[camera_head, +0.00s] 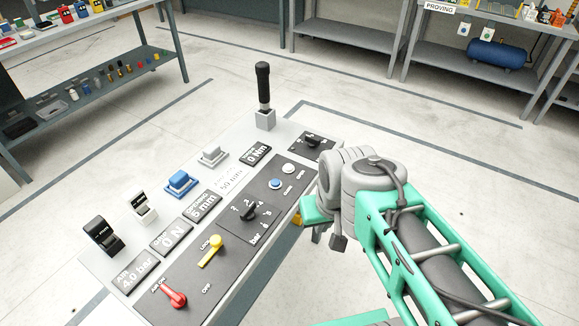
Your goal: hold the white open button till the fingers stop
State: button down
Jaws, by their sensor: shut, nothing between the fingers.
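The white open button (288,169) is a small round button on the dark panel of the console, with a small label beside it. A round blue button (274,184) sits just below and left of it. My gripper (327,238) is at the console's right edge, to the right of and below the white button in the picture, and apart from it. It is shut and empty. My wrist and the teal arm hide part of the gripper and part of the console's right side. The testing fingers cannot be made out.
Shelves stand behind. Open floor lies around the console.

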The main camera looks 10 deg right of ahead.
aim_at(288, 168)
jog(key=z, duration=1.6)
jog(key=i, duration=1.2)
jog(key=u, duration=4.7)
